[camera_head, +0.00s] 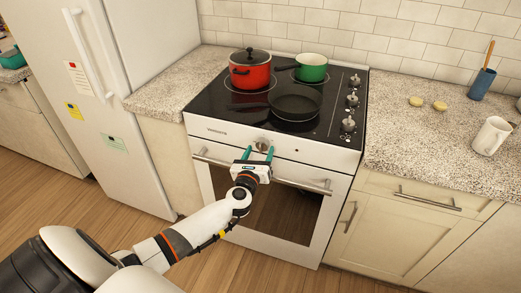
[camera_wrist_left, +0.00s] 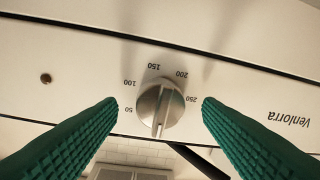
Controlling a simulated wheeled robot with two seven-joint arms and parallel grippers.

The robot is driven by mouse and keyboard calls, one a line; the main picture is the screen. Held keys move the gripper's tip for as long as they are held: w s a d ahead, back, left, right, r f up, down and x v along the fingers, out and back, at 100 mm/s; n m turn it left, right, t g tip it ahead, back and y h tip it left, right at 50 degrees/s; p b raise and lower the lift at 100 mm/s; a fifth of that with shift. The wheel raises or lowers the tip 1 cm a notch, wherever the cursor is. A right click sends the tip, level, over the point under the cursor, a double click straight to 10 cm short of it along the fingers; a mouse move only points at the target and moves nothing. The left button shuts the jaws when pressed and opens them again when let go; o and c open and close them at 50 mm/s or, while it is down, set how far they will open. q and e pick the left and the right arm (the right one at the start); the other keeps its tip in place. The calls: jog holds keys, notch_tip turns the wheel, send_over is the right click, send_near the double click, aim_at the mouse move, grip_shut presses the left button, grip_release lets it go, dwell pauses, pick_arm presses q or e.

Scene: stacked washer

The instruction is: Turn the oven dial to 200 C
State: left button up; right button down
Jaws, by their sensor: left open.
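The oven dial (camera_head: 262,144) is a round silver knob on the white front panel of the oven (camera_head: 315,157). In the left wrist view the dial (camera_wrist_left: 160,108) sits in the middle, with the numbers 50, 100, 150, 200 and 250 around it, upside down. The dial's raised grip runs nearly upright in that picture; I cannot tell which number it marks. My left gripper (camera_head: 259,152) is in front of the dial with its green fingers apart. In the left wrist view its fingertips (camera_wrist_left: 160,100) stand on either side of the dial with gaps. My right gripper is not in view.
The oven door handle (camera_head: 300,182) runs below the dial, under my wrist. A red pot (camera_head: 250,74), a green pan (camera_head: 311,68) and a dark pan (camera_head: 296,101) stand on the cooktop. Granite counters flank the stove; a white fridge (camera_head: 110,90) stands left.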

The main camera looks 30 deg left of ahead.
pick_arm(q)
jog(key=shift+w+a, duration=0.25)
jog(key=shift+w, duration=0.45)
jog(key=c, duration=1)
jog(key=shift+o, duration=0.2)
